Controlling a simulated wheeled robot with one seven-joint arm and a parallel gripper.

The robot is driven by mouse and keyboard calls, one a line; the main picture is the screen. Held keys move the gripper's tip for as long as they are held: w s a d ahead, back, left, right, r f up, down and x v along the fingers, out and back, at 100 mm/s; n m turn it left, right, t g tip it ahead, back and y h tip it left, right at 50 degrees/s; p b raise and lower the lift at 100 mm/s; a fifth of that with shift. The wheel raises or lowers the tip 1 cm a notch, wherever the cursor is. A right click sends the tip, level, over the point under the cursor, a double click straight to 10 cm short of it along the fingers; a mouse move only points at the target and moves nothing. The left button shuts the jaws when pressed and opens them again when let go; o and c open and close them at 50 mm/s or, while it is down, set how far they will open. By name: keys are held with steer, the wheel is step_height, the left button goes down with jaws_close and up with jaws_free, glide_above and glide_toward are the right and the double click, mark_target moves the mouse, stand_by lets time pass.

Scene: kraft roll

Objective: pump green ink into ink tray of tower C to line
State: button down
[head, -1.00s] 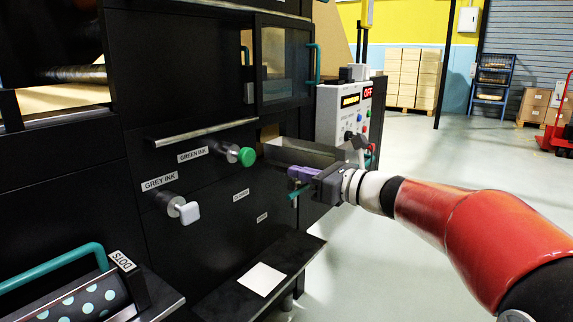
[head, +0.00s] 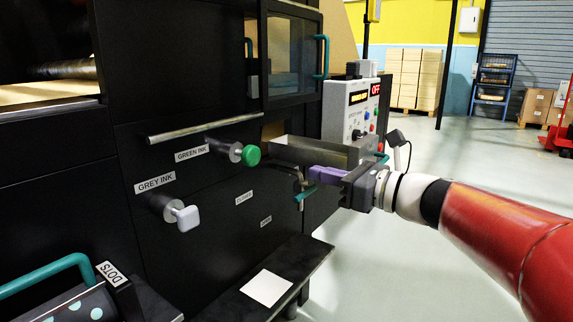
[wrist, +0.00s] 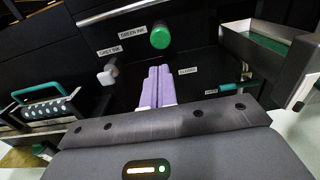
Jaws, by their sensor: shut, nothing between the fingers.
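The green round knob (head: 251,155) sticks out of the dark press panel beside the "GREEN INK" label (head: 192,155). It shows at the top middle of the wrist view (wrist: 160,37). The metal ink tray (head: 310,152) juts out to the right of the knob. In the wrist view, a green surface (wrist: 268,44) shows inside the tray; I cannot make out a fill line. My gripper (head: 312,172) is shut and empty, its purple fingers (wrist: 155,88) together. It is in front of and below the tray, to the right of the knob and apart from it.
A pale square grey-ink knob (head: 186,217) is lower left of the green one. A metal bar (head: 205,128) runs above the knobs. A teal-handled valve (head: 305,193) sits below the tray. A control box (head: 352,110) stands behind it. A dark ledge (head: 230,300) lies below.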

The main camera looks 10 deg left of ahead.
mark_target(254, 155)
steer(key=x, duration=1.3)
steer(key=shift+a, duration=0.3)
steer(key=shift+w, duration=0.1)
steer(key=p+x, duration=0.1)
steer(key=x, duration=0.2)
steer(key=shift+a+r, duration=0.1)
steer(key=shift+a, duration=0.05)
steer(key=shift+a+r, duration=0.15)
